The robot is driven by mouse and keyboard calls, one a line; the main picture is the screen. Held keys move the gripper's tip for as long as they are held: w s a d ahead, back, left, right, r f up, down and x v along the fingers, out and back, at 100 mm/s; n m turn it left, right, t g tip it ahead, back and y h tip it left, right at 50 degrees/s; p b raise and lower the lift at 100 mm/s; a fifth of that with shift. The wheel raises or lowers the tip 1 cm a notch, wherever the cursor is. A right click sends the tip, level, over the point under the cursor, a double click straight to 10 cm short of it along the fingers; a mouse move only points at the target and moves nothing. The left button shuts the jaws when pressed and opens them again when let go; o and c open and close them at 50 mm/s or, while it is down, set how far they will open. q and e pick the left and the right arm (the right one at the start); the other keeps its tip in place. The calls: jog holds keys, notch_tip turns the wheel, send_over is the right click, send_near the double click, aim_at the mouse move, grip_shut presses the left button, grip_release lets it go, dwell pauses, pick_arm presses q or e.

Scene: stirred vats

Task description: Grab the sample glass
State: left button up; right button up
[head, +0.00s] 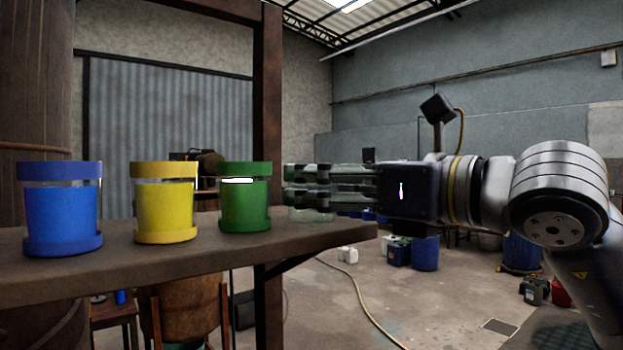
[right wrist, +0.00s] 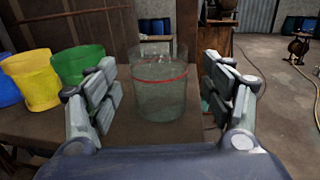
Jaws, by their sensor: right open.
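The sample glass (right wrist: 160,100) is a clear, empty-looking tumbler with a red line around it. In the right wrist view it stands upright on the wooden shelf, between the spread fingers of my right gripper (right wrist: 158,80), with a gap on both sides. In the head view my right gripper (head: 300,184) reaches in from the right at the shelf's right end. Its fingers hide most of the glass there; only a pale lower part (head: 308,214) shows beneath them. My right gripper is open and holds nothing. My left gripper is not in view.
On the shelf (head: 190,262), a blue vessel (head: 61,210), a yellow vessel (head: 164,205) and a green vessel (head: 245,208) stand in a row left of my right gripper. The green one is nearest the fingers. A wooden post (head: 268,90) rises behind the shelf.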

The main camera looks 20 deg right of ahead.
jog(key=shift+p+x, duration=0.45)
jog(key=shift+x, duration=0.7)
jog(key=shift+w+a, duration=0.25)
jog(key=shift+w, duration=0.1)
jog(key=shift+c, duration=0.5)
jog(key=shift+s, duration=0.1)
jog(key=c, duration=1.3)
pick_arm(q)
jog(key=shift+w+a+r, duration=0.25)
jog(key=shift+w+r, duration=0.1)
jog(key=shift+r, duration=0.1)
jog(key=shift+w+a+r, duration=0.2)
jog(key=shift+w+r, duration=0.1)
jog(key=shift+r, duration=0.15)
pick_arm(e)
jog(key=shift+r, duration=0.15)
